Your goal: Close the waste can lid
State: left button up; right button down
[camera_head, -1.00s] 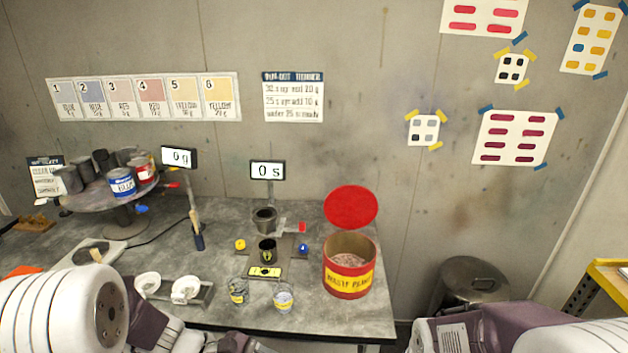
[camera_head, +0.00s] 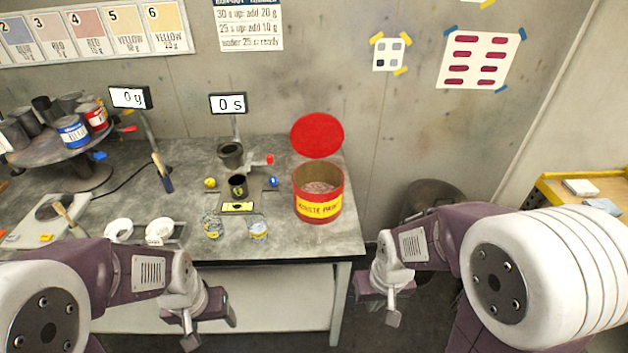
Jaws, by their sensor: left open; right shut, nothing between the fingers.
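The red waste can (camera_head: 318,195) stands upright near the right end of the grey table, with a yellow label on its front. Its round red lid (camera_head: 317,135) is open, standing up behind the can's rim, and pinkish waste shows inside. My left gripper (camera_head: 208,330) is open and empty, low in front of the table's front edge, left of the can. My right gripper (camera_head: 388,305) is shut and empty, in front of the table's right corner, lower than the can and to its right. Neither gripper touches the can or lid.
Left of the can are a viscosity cup stand (camera_head: 231,155), a black cup (camera_head: 238,186) and two glass jars (camera_head: 258,229). A timer display (camera_head: 228,104) stands behind. A turntable with paint cans (camera_head: 72,132) is at left. A dark bin (camera_head: 432,200) stands on the floor right of the table.

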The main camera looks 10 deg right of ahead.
aim_at(317, 135)
jog(key=i+l+u, duration=0.2)
jog(key=l, duration=0.2)
jog(key=i+l+u, duration=0.2)
jog(key=l, duration=0.25)
jog(key=i+l+u, duration=0.2)
jog(key=l, duration=0.25)
jog(key=l+u, duration=0.15)
jog(key=l, duration=0.3)
jog(key=i+l+u, duration=0.2)
jog(key=l, duration=0.3)
jog(key=k, duration=0.1)
